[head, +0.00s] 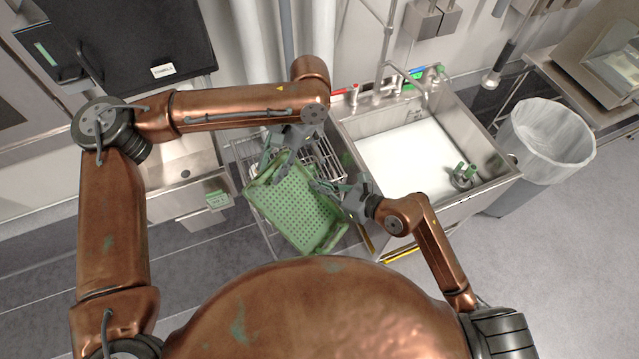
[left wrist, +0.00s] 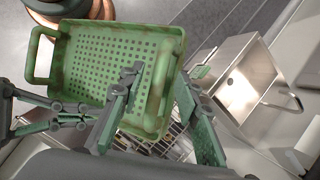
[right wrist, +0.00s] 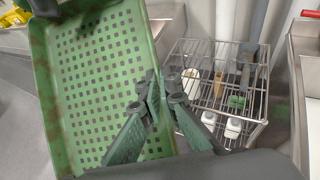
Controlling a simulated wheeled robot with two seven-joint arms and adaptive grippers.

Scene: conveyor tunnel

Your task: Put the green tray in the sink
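The green tray (head: 295,208), perforated with raised rims and end handles, is tilted above the wire rack, left of the sink (head: 485,150). My left gripper (head: 278,160) is at the tray's far end. In the left wrist view its fingers (left wrist: 168,75) are spread on either side of the tray's end handle, with a gap visible. My right gripper (head: 342,188) is at the tray's right side. In the right wrist view its fingers (right wrist: 163,85) are closed together on the tray's rim (right wrist: 45,100). The sink is a steel basin with a white bottom.
The wire rack (right wrist: 262,95) with utensils and small white items stands under the tray. A lined bin (head: 548,140) stands further right. A small basin (head: 170,175) is on the left.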

